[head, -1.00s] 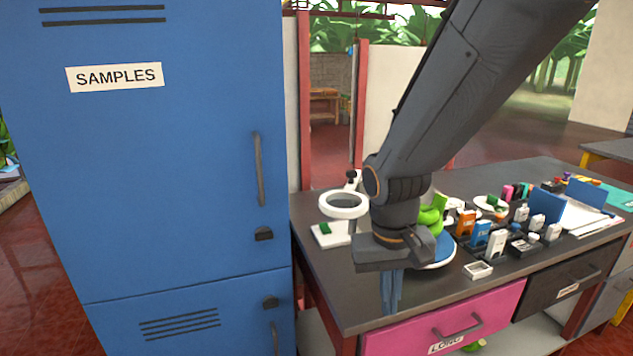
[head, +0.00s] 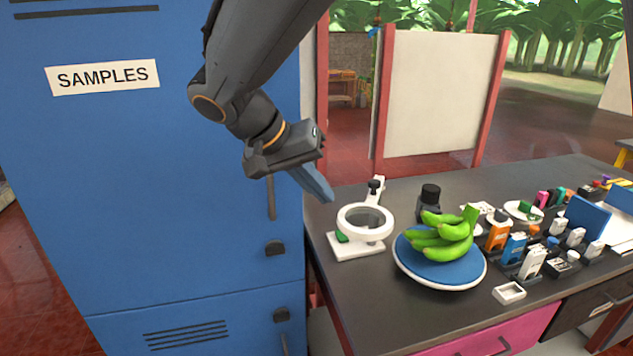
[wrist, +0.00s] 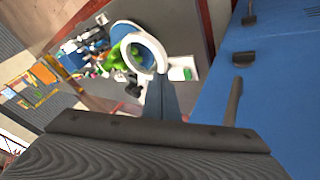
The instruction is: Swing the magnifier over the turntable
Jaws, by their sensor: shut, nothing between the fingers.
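The magnifier (head: 365,221) is a white ring with a clear lens on a white arm, with a black knob at its joint. It stands over its own white base at the left end of the table, left of the turntable. The turntable (head: 440,271) is a blue disc with a white rim, bearing a bunch of green bananas (head: 440,236). My gripper (head: 325,194) is shut and empty, above and left of the magnifier, in front of the blue cabinet. In the wrist view the magnifier ring (wrist: 144,53) shows just beyond my fingertips (wrist: 162,82), partly covering the turntable.
The blue SAMPLES cabinet (head: 150,190) stands close on the left, its handles jutting out. A black-capped bottle (head: 429,200) stands behind the turntable. Small bottles and boxes (head: 530,262) crowd the table to the right. A small white tray (head: 509,293) lies near the front edge.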

